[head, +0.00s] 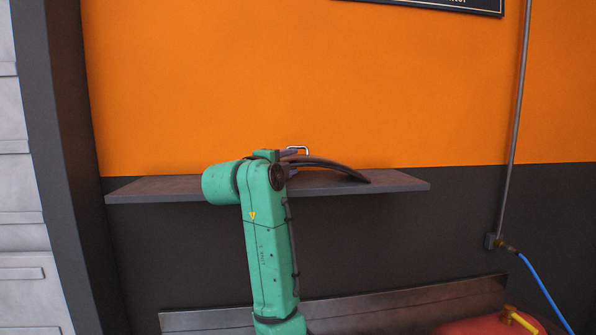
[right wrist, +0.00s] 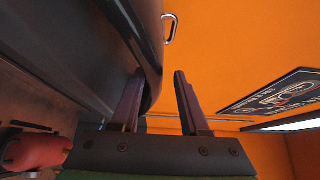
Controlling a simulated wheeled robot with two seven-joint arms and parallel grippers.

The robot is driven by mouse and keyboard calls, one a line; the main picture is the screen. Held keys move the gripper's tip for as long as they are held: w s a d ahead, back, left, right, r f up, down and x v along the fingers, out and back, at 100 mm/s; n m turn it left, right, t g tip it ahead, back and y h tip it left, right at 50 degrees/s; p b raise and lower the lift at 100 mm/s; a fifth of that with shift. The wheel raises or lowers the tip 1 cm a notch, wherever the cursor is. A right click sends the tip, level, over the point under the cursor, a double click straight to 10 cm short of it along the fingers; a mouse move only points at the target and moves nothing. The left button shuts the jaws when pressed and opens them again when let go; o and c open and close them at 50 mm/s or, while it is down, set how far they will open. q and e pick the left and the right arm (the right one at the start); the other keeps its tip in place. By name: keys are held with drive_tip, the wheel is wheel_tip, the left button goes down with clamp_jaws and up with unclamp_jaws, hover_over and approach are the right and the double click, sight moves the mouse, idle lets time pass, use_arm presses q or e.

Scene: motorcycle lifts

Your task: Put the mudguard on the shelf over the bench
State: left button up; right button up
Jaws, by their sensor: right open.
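The mudguard (head: 335,166) is a dark curved piece lying on the grey shelf (head: 400,182), its right end resting near the shelf's front right part. A small silver loop (head: 299,149) shows at its left end. My right gripper (head: 290,153) is at that end, partly hidden by my green wrist. In the right wrist view the jaws (right wrist: 158,95) are open, and the mudguard's curved edge (right wrist: 150,45) shows beside and partly between the fingers; I cannot tell whether they touch. The loop (right wrist: 170,28) shows there too. My left gripper is out of view.
The orange wall (head: 240,70) stands behind the shelf. Below is a dark metal edge (head: 400,302) with a red object (head: 480,325) at the right. A pipe and blue hose (head: 545,290) run down the right wall. The shelf's left part is bare.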

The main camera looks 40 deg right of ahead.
use_arm(q)
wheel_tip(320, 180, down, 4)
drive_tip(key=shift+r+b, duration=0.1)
drive_tip(key=shift+b, duration=1.15)
use_arm(e)
drive_tip(key=v, duration=0.7)
drive_tip(key=shift+a, duration=0.2)
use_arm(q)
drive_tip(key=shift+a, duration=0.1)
use_arm(e)
drive_tip(key=shift+a+r, duration=0.1)
